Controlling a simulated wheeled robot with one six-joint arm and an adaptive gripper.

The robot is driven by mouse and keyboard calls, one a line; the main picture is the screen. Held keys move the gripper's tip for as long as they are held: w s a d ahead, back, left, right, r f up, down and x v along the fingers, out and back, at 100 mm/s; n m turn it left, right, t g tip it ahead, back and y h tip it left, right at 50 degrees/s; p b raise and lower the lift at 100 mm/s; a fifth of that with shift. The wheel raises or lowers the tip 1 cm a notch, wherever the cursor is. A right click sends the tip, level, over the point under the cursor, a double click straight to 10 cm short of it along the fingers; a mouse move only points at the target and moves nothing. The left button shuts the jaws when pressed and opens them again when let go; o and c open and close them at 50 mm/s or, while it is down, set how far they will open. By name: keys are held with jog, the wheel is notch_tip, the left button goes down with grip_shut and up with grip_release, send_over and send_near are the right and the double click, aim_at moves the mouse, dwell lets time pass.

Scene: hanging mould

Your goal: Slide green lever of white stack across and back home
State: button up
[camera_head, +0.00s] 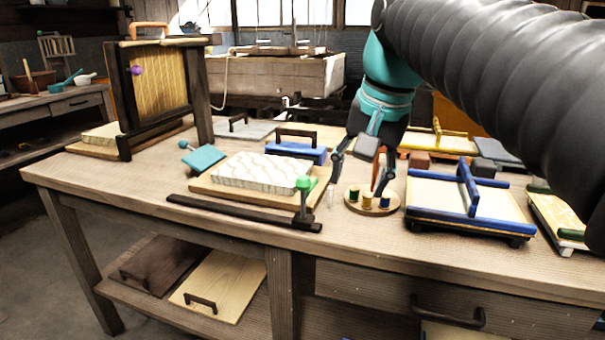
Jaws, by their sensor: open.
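The white stack (262,172) lies on a wooden board on the table. In front of it a dark rail (240,212) runs along the table's front edge. The green lever (305,184) stands upright at the right end of this rail, close to the stack's right corner. My gripper (358,185) points down to the right of the green lever, apart from it, above or behind a small round wooden tray. Its fingers are spread with nothing seen between them.
The round tray (349,203) holds several small coloured spools. A blue-framed mould (430,215) stands to the right. A blue block with a dark handle (297,147) sits behind the stack. A teal tool (203,158) lies to its left. An upright frame (158,80) stands at the left.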

jog(key=m+g, duration=0.2)
send_near(304, 176)
notch_tip(304, 176, up, 3)
jog(key=d, duration=0.2)
jog(key=a+f+b, duration=0.1)
jog(key=f, duration=0.3)
jog(key=a+f+b, duration=0.1)
jog(key=f, duration=0.3)
jog(key=w+a+f+b, duration=0.1)
jog(key=f, duration=0.4)
jog(key=shift+a, duration=0.1)
grip_shut()
